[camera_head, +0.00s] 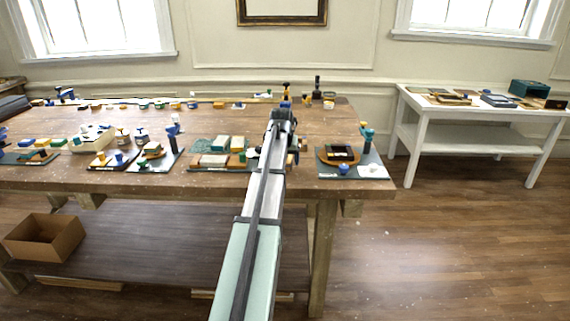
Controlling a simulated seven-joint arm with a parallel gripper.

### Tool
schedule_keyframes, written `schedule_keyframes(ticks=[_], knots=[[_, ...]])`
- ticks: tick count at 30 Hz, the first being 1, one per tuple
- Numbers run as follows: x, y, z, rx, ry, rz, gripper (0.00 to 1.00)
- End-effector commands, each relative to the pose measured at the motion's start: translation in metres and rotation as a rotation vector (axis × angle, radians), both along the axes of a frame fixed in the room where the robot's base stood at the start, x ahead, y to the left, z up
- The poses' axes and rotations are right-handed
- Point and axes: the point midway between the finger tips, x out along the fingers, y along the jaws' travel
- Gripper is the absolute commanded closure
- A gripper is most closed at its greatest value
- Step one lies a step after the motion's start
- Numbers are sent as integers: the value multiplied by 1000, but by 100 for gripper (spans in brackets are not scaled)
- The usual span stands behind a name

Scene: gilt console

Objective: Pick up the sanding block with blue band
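My arm reaches from the bottom of the view up over the wooden workbench (330,116), and my gripper (281,115) is at its far end, above the bench top. The fingers are too small and dark to show whether they are open or shut. I cannot single out a sanding block with a blue band at this size. Several small blocks, tan, green and white, lie on a dark green mat (199,160) just left of my arm. Small items with blue parts stand along the bench's back edge. My arm hides part of the bench behind it.
A dark board (325,168) with a framed tray (339,153) and a teal clamp-like tool (367,134) is right of my arm. More loaded mats lie on the left. A white side table (421,137) stands right. An open cardboard box (42,250) sits on the lower shelf.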

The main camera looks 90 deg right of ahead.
Motion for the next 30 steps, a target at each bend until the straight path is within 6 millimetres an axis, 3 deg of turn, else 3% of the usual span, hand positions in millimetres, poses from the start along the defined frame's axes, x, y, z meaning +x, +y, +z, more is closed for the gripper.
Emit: schedule_keyframes(ticks=[2,19,30], knots=[[0,0,0,0,0,0,18],[0,0,0,0,0,0,73],[0,0,8,-1,0,0,74]])
